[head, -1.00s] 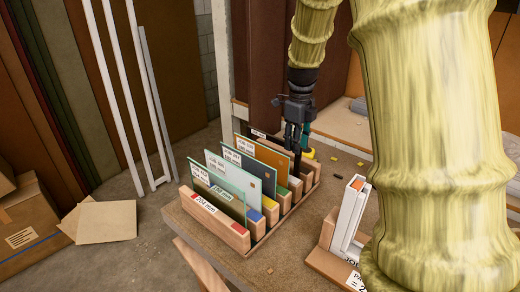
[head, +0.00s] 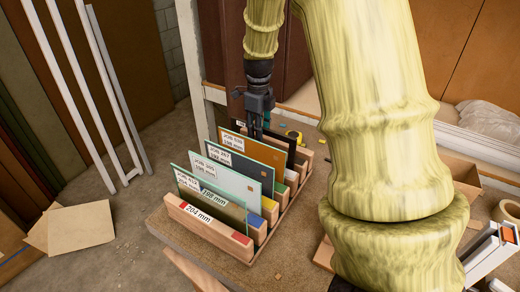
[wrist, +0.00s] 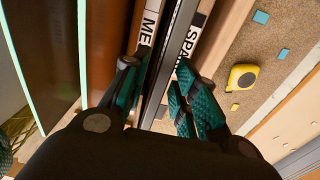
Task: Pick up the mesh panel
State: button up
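The mesh panel appears as a thin dark sheet (wrist: 171,58) seen edge-on in the wrist view, standing beside a label whose visible letters read "ME". In the head view a dark panel (head: 291,148) stands upright in the rack behind the orange-brown one. My gripper (head: 259,134) points down at the rear of the rack. In the wrist view its teal-padded fingers (wrist: 163,75) are apart, one on each side of the dark sheet. They do not look clamped on it. The fingertips are partly hidden in the head view by the panels in front.
The wooden rack (head: 207,229) holds several upright panels with job labels in front of my gripper. A yellow tape measure (wrist: 243,77) lies on the table right of the rack. A cardboard box (head: 462,175) and white frame pieces (head: 490,255) are at the right.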

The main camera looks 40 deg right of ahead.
jog(key=shift+s+f+p, duration=0.25)
jog(key=shift+s+p, duration=0.15)
jog(key=shift+s, duration=0.25)
notch_tip(320, 180, down, 4)
jog(key=shift+d+f+p, duration=0.15)
jog(key=shift+f+p, duration=0.1)
jog(key=shift+p, duration=0.65)
grip_shut()
